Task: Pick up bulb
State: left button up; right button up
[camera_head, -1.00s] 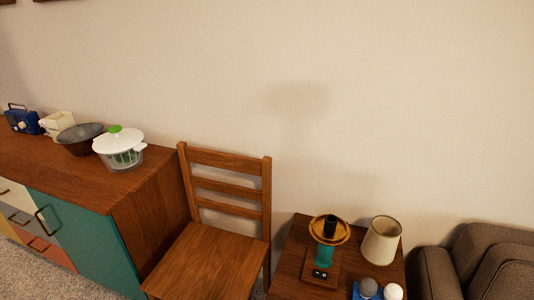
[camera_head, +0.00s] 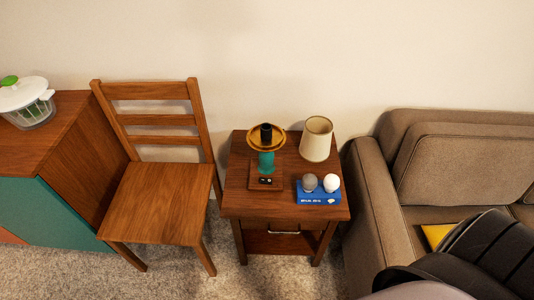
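Two bulbs stand side by side in a blue box (camera_head: 319,198) at the front right of the small wooden side table (camera_head: 238,200). The left one is a grey bulb (camera_head: 310,183) and the right one is a white bulb (camera_head: 331,183). Left of them is a lamp base (camera_head: 266,160) with a teal stem, a yellow ring-shaped top and a dark socket. A cream lampshade (camera_head: 316,139) stands behind the bulbs. A black and grey part of mine enters at the lower right, but no fingertips show. Neither gripper can be made out.
A wooden chair (camera_head: 160,200) stands left of the side table. A brown sofa (camera_head: 465,165) is close on its right. A cabinet (camera_head: 60,215) with a salad spinner (camera_head: 26,103) is at far left. Carpet (camera_head: 190,285) in front is clear.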

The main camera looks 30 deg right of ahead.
aim_at(332, 181)
jog(key=z, duration=1.5)
